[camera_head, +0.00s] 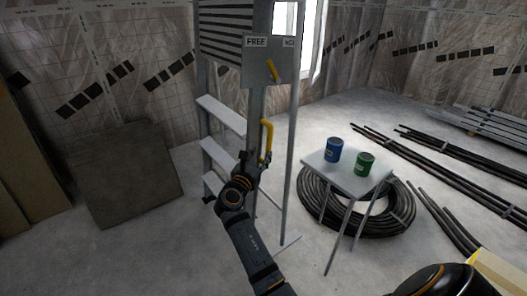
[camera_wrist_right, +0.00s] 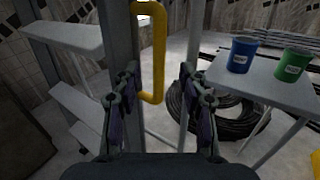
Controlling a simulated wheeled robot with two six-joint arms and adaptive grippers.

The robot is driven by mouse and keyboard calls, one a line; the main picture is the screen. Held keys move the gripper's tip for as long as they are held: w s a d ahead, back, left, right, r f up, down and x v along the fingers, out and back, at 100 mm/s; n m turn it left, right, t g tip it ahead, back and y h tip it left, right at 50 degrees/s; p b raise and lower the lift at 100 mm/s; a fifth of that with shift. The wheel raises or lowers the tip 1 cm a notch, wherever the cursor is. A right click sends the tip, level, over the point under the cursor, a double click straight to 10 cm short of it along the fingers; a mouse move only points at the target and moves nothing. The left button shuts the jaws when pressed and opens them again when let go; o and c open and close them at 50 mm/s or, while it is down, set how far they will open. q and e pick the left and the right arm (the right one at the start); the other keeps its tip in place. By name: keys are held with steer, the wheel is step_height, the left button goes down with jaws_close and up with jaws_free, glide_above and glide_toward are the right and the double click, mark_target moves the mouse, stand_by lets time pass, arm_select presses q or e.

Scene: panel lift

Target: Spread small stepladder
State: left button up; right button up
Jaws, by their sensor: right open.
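The small grey stepladder stands upright, its pale steps (camera_head: 222,115) on the left and a thin rear leg (camera_head: 290,170) on the right. A yellow handle (camera_head: 267,141) sits on its front post (camera_head: 256,105). My right gripper (camera_head: 248,160) is open, just beside and below the yellow handle. In the right wrist view, the handle (camera_wrist_right: 158,50) shows between the two open fingers (camera_wrist_right: 158,88), closer to the left one; I cannot tell whether they touch. My left gripper is not in view.
A small grey table (camera_head: 345,177) with a blue can (camera_head: 333,149) and a green can (camera_head: 365,164) stands right of the ladder. A black hose coil (camera_head: 400,218) lies under it. Dark pipes (camera_head: 450,158) lie right. A brown board (camera_head: 125,175) leans left.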

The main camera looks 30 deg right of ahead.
mark_target(269, 142)
steer(key=b+x, duration=0.2)
steer(key=x, duration=0.8)
steer(key=shift+w+d, duration=0.2)
steer(key=shift+w, duration=0.05)
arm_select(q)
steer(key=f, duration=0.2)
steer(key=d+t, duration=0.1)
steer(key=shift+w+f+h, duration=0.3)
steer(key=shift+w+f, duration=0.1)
arm_select(e)
steer(key=shift+c, duration=0.5)
jaws_close()
steer(key=shift+f, duration=0.1)
